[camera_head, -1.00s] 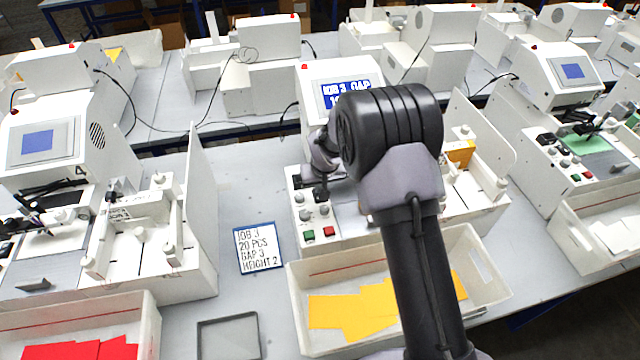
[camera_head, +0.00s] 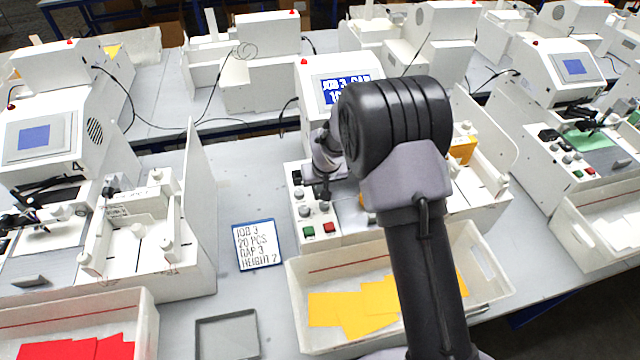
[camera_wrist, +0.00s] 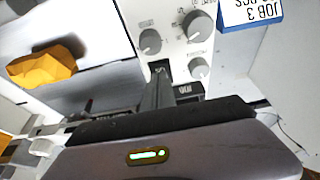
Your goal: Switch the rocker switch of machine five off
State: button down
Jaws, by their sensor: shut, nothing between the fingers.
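The middle machine (camera_head: 320,75) has a lit blue screen and a white control panel (camera_head: 304,243) with grey knobs and a green and a red button; its own number is not readable. A small black switch (camera_head: 297,177) sits at the panel's upper left; its rocker position cannot be told. My gripper (camera_head: 321,191) is shut and empty, low over the panel just right of that switch. In the wrist view my gripper (camera_wrist: 159,76) points at the panel beside the knobs (camera_wrist: 198,26). A dark part (camera_wrist: 189,90) beside the fingers is partly hidden and may be the switch.
A job card (camera_head: 257,245) lies left of the panel. A white bin (camera_head: 330,267) with yellow sheets stands in front. The machine labelled 4 (camera_head: 40,135) is at left, another machine (camera_head: 560,75) at right. A grey tray (camera_head: 228,320) lies at the front.

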jog(key=shift+s+f, duration=0.15)
notch_tip(320, 180, up, 5)
jog(key=shift+s+f+p, duration=0.1)
jog(key=shift+f+p, duration=0.1)
jog(key=shift+p, duration=1)
jog(key=v, duration=0.9)
jog(key=shift+s+r, duration=0.25)
jog(key=shift+r, duration=0.05)
jog(key=shift+d, duration=0.1)
jog(key=shift+w+r, duration=0.2)
jog(key=shift+w, duration=0.65)
